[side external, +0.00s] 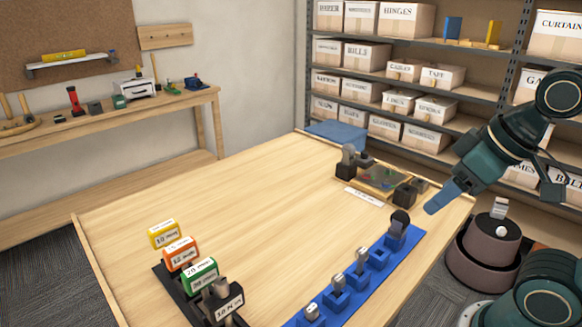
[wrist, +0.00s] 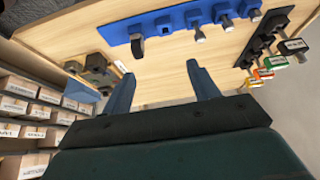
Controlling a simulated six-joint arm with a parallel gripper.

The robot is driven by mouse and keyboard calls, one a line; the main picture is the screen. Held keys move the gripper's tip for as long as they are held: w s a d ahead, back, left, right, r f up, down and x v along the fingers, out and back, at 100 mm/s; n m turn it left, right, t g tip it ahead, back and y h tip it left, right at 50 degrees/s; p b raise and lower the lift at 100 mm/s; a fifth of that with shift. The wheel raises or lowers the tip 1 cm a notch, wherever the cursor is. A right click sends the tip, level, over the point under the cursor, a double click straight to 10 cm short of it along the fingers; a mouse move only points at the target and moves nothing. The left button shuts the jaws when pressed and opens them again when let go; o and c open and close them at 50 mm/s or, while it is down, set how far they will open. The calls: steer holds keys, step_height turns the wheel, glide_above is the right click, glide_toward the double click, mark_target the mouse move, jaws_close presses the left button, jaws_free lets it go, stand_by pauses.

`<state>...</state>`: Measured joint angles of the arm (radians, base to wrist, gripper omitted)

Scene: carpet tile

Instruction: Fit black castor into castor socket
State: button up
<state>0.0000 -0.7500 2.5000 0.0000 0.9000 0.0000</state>
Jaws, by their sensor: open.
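A black castor (side external: 400,217) with a round dark wheel stands at the far end of the blue socket strip (side external: 407,248), seemingly in the end block. In the wrist view the black castor (wrist: 137,46) sticks out from the strip (wrist: 118,30). Beside it is an empty-looking castor socket (side external: 379,254), also in the wrist view (wrist: 164,23). Several grey castors (side external: 360,259) stand in the nearer sockets. My gripper (side external: 431,209) is open and empty, above the table's right edge and right of the black castor. Its two blue fingers (wrist: 158,75) are apart in the wrist view.
A small board (side external: 383,178) with dark blocks stands behind the strip. A black rack with labelled yellow, orange and green cards (side external: 180,253) is at the front left. The table's middle (side external: 250,220) is clear. Shelves with boxes (side external: 385,60) stand behind.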

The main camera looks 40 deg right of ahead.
steer(key=m+g, duration=0.5)
steer(key=m, duration=1.1)
glide_above(403, 212)
steer(key=f, duration=0.2)
steer(key=shift+s+a+f, duration=0.1)
steer(key=shift+s+f, duration=0.15)
steer(key=shift+f, duration=0.15)
steer(key=shift+w+d+f+m+g, duration=0.3)
steer(key=shift+w+d+m, duration=0.05)
steer(key=shift+m, duration=0.65)
steer(key=shift+f, duration=0.15)
steer(key=shift+f, duration=4.15)
steer(key=shift+f, duration=0.1)
steer(key=shift+f, duration=2.5)
